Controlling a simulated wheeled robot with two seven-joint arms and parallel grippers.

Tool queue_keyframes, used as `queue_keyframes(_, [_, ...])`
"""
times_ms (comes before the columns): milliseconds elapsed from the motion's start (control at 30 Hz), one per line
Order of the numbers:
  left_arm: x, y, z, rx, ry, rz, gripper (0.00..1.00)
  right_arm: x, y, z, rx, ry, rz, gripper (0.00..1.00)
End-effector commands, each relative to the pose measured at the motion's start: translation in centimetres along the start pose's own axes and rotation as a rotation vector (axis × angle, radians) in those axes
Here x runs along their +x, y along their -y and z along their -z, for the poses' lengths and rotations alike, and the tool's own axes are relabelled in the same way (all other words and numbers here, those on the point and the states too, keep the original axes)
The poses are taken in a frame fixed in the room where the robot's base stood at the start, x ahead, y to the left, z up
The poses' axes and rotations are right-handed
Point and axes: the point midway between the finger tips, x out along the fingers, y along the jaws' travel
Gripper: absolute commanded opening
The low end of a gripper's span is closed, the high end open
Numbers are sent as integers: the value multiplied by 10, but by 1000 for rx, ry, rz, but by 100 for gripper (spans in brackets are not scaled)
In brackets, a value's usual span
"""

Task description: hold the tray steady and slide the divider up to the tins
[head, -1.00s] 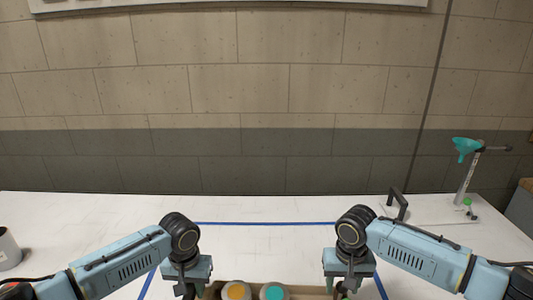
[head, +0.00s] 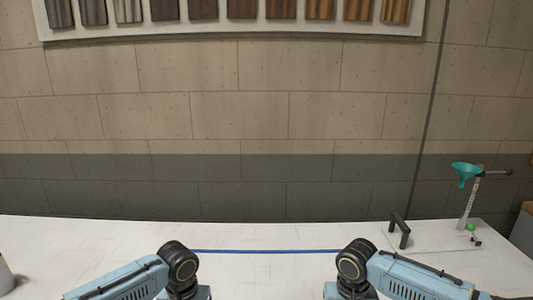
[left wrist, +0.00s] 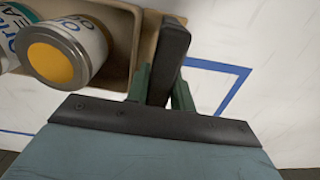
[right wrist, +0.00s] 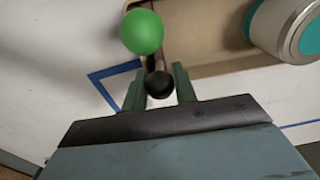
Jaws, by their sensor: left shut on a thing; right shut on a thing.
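The brown tray (left wrist: 120,75) shows in the left wrist view, with a white tin with a yellow lid (left wrist: 52,62) and part of a second tin (left wrist: 12,22) inside. My left gripper (left wrist: 158,88) is shut on a black bar-shaped handle (left wrist: 172,45) at the tray's end. In the right wrist view, a tin with a teal lid (right wrist: 290,28) lies inside the tray's wall (right wrist: 205,68). My right gripper (right wrist: 160,92) is shut on a dark round knob (right wrist: 159,84) by the tray's corner. A green ball (right wrist: 142,32) is just beyond it. I cannot make out the divider panel.
Blue tape (head: 265,252) marks the white table (head: 110,235). A stand with a teal funnel (head: 466,172) and a black handle-shaped bracket (head: 400,230) are at the back right. A pale cylinder (head: 5,278) is at the left edge. The table behind the tape is mostly clear.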

Motion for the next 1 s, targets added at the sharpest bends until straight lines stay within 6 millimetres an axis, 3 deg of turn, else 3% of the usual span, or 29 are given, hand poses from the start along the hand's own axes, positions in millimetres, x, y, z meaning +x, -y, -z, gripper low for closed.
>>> queue_keyframes(367, [0,0,0,0,0,0,0,0,0,0,0,0,0,1])
queue_keyframes(1000, [0,-2,0,2,-1,-5,0,-1,23,0,-4,0,6,1])
